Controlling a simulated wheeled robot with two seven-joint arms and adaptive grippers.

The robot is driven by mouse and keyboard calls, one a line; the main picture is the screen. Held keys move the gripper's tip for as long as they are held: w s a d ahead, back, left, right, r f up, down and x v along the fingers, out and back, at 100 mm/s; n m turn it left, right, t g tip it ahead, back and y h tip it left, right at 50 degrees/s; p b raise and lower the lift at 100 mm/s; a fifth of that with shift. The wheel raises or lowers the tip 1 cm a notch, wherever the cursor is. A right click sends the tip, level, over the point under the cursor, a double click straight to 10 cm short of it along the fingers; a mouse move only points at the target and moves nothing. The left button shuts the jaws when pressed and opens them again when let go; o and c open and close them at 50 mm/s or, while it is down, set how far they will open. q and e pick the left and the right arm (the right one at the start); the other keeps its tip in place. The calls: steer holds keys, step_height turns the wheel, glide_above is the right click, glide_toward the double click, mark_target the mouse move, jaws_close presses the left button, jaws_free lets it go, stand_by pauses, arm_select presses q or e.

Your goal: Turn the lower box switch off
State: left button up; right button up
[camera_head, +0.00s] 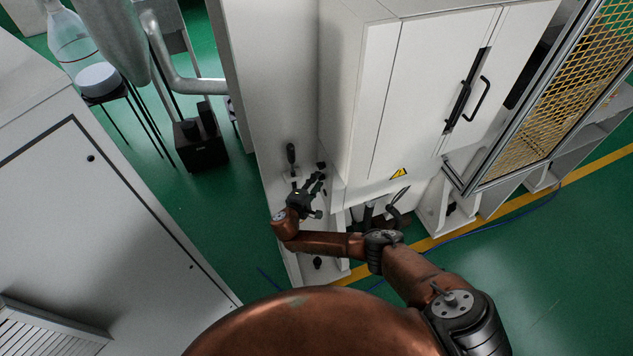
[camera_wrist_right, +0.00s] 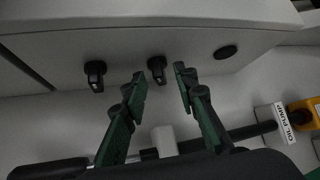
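Two black rotary knobs stick out of the underside or face of a pale box (camera_wrist_right: 130,55) in the right wrist view: a left knob (camera_wrist_right: 95,75) and a right knob (camera_wrist_right: 156,67). I cannot tell which one is the lower box switch. My right gripper (camera_wrist_right: 160,76) is open, with its green-padded fingers pointing at the right knob, one on each side of it. Whether they touch it is unclear. In the head view my right gripper (camera_head: 317,184) reaches in beside the white cabinet, and the knobs are too small to make out. My left gripper is in neither view.
A black lever (camera_head: 291,153) stands near my right gripper. The white cabinet (camera_head: 420,90) has a black door handle.

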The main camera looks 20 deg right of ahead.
jaws_close()
stand_by(0.4)
steer(key=shift+w+r+n+g+y+p, duration=0.1)
steer(key=shift+r+n+g+y+p, duration=0.1)
steer(key=shift+n+g+p, duration=0.5)
steer(key=shift+w+r+n+g+y+p, duration=0.15)
steer(key=shift+n+g+p, duration=0.3)
steer(key=shift+g+p, duration=0.5)
steer(key=shift+w+r+n+g+y+p, duration=0.1)
steer(key=shift+n+g+y+p, duration=0.15)
steer(key=shift+n+g+p, duration=0.45)
jaws_free()
